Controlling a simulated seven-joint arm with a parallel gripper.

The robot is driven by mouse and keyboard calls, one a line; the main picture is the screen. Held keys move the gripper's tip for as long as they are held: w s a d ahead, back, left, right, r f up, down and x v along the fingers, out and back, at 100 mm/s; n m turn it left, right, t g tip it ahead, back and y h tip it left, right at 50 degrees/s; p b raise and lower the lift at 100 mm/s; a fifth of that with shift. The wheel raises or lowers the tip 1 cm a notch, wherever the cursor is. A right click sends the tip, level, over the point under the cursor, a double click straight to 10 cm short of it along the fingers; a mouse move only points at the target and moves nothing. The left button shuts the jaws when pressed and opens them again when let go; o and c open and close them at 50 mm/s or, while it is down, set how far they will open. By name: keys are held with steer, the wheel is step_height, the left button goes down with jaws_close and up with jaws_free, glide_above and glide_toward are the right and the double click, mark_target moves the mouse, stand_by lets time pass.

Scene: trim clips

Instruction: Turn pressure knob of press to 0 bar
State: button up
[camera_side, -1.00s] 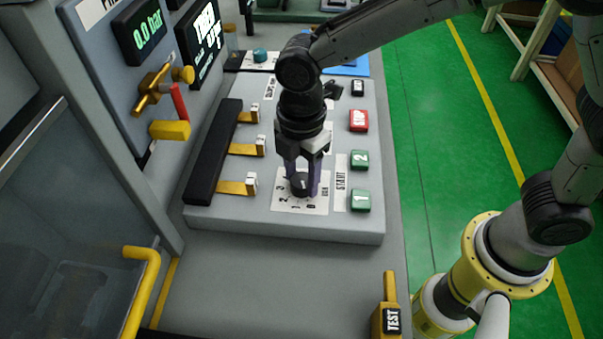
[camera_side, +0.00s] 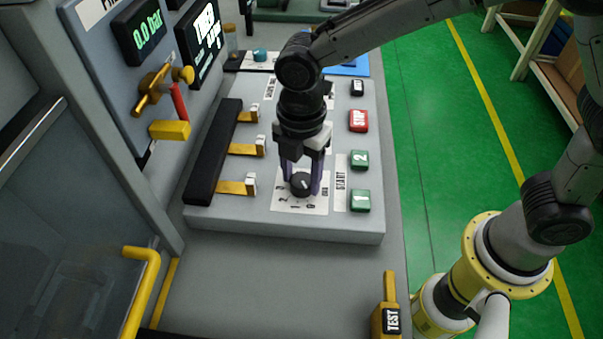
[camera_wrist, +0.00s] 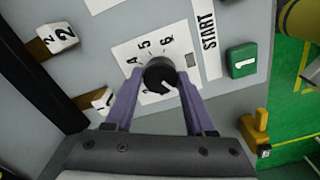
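The pressure knob (camera_side: 301,185) is a round black knob with a white pointer line, on a white numbered dial plate (camera_side: 284,206) near the front of the grey sloping panel. My gripper (camera_side: 301,184) points down over it, its two purple fingers on opposite sides of the knob and appearing to touch it. In the wrist view the knob (camera_wrist: 160,74) sits between the fingertips, and its pointer slants to the lower right. The side view shows the pointer slanting toward the 0 side. Part of the dial is hidden by the fingers. The press display (camera_side: 147,33) reads 0.0 bar.
Green START buttons (camera_side: 360,200) and a red STOP button (camera_side: 358,121) stand right of the dial. Yellow levers with white tips (camera_side: 236,187) are to its left. A yellow TEST piece (camera_side: 390,312) stands at the front. A yellow handle (camera_side: 143,290) is at the lower left.

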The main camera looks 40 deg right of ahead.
mark_target(301, 180)
steer(key=o, duration=0.3)
steer(key=shift+o, duration=0.2)
step_height(301, 180, up, 14)
stand_by(0.4)
steer(key=shift+f, duration=0.1)
